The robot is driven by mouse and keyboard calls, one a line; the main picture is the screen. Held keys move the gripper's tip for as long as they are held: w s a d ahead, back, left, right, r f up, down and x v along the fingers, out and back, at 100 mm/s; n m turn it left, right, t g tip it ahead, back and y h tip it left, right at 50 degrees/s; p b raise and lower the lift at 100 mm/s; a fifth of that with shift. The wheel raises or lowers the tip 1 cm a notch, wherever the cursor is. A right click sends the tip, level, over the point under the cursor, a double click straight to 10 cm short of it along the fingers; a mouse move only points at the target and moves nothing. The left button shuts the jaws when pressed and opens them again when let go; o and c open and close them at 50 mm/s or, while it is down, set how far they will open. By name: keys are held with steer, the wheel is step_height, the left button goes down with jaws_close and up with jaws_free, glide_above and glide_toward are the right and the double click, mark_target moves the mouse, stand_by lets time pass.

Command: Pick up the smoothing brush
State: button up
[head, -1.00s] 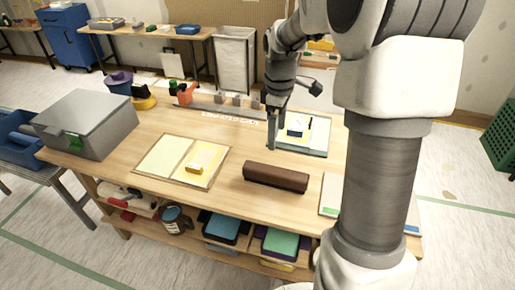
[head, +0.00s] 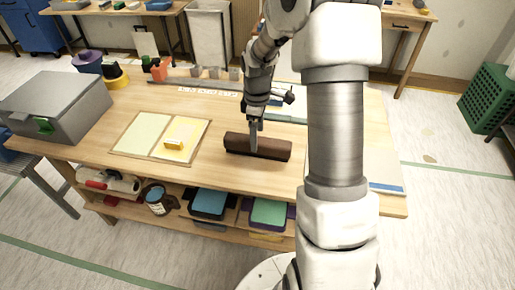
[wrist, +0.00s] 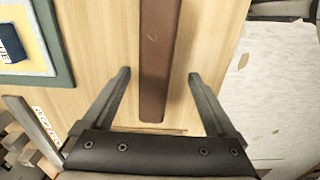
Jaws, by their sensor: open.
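A long dark brown bar (head: 270,148), which looks like the smoothing brush, lies flat near the front of the wooden table. In the wrist view the brown bar (wrist: 157,50) runs lengthwise between the two fingers, with a gap on each side. My gripper (head: 254,142) is over the bar's left part in the head view. It also shows in the wrist view (wrist: 158,74), open and empty. I cannot tell its exact height above the bar.
A grey case (head: 60,105) stands at the table's left end. A board with a blue-labelled box (wrist: 10,42) lies beside the gripper. Bare wood surrounds the bar.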

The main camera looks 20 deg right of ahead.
steer(key=f, duration=0.3)
steer(key=f+b, duration=0.1)
steer(key=f, duration=0.1)
steer(key=shift+w+d, duration=0.15)
steer(key=shift+w, duration=0.15)
jaws_close()
